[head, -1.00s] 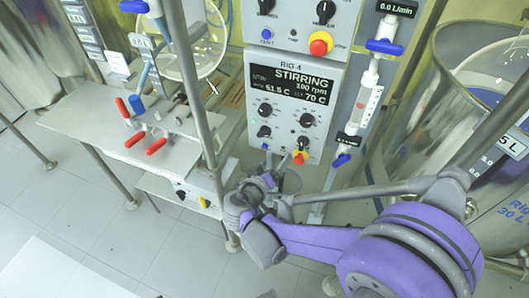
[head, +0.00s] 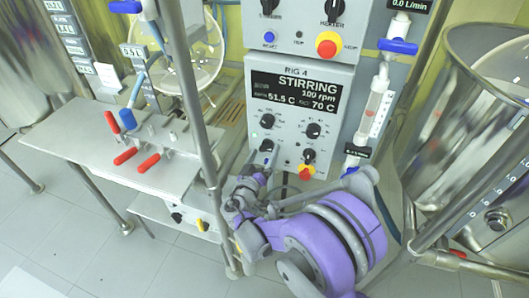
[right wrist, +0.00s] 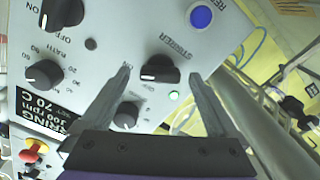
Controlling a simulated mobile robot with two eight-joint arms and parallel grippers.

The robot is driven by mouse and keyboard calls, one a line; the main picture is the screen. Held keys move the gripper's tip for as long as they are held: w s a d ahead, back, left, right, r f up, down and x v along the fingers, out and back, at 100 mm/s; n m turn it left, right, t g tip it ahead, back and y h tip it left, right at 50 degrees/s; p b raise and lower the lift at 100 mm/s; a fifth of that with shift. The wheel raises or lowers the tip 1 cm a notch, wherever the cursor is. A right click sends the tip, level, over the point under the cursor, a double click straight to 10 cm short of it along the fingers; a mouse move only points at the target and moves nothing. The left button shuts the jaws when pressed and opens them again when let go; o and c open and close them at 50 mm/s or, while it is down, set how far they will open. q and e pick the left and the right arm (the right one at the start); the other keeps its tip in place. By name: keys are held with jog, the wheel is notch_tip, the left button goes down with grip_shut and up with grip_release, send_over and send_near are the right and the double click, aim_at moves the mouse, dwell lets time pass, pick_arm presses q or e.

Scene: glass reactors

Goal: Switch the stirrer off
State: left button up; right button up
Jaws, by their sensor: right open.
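My right gripper (right wrist: 160,74) is open, with gaps on both sides of the knob. In the head view my right gripper (head: 258,176) is just below the panel's lower left. My left gripper is out of view.
A blue button (right wrist: 201,16) and another black knob (right wrist: 125,115) are close to the stirrer knob. A metal post (head: 190,95) stands left of the box.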

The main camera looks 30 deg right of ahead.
jog(key=shift+w+d, duration=0.4)
jog(key=c, duration=1.4)
jog(key=shift+n, duration=0.4)
jog(key=n, duration=0.5)
jog(key=shift+n, duration=0.3)
jog(key=n, duration=0.5)
jog(key=shift+n, duration=0.3)
